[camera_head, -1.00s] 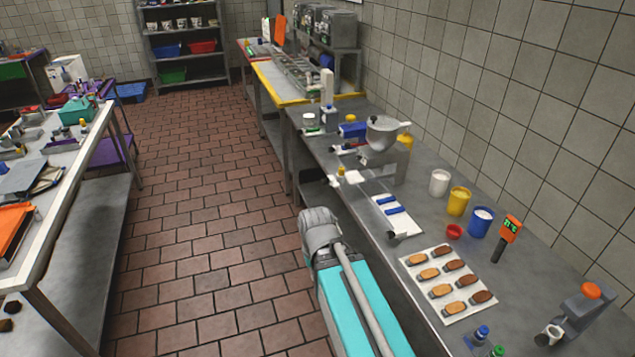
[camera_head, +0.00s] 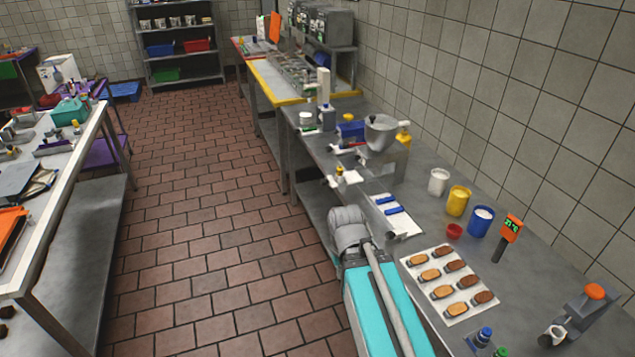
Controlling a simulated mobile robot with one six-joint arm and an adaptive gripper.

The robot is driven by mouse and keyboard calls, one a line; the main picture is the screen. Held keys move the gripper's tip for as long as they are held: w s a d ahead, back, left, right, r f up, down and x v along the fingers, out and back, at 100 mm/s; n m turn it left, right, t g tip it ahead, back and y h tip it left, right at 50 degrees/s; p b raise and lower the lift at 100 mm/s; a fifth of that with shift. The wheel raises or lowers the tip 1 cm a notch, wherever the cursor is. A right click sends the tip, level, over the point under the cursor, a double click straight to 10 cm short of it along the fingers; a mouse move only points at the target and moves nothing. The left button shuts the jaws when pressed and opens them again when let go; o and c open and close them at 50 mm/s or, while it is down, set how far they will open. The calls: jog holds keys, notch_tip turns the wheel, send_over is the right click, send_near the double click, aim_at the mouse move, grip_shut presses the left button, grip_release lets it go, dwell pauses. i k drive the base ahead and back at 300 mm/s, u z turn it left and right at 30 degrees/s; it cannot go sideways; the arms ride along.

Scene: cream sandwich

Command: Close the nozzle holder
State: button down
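A small grey fixture with an orange knob (camera_head: 594,292) and a white cup-like piece stands at the lower right of the steel counter. I cannot tell for sure whether it is the nozzle holder or whether it is open or shut. Farther back on the same counter stands a filling machine with a metal hopper (camera_head: 381,131); its small parts are too small to read. My grey arm link and teal body show at the bottom centre, beside the counter's front edge. My gripper is not seen, so its opening and any contact are hidden.
The steel counter (camera_head: 480,258) holds a sheet of biscuits (camera_head: 437,268), a white sheet with blue pieces (camera_head: 408,222), a yellow cup (camera_head: 457,202), a blue cup (camera_head: 480,223) and an orange thermometer (camera_head: 512,228). A cluttered table (camera_head: 45,255) stands left. The brick floor between is clear.

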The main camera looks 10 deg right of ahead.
aim_at(351, 177)
jog(key=z, duration=0.1)
jog(key=i, duration=1)
jog(key=u, duration=0.05)
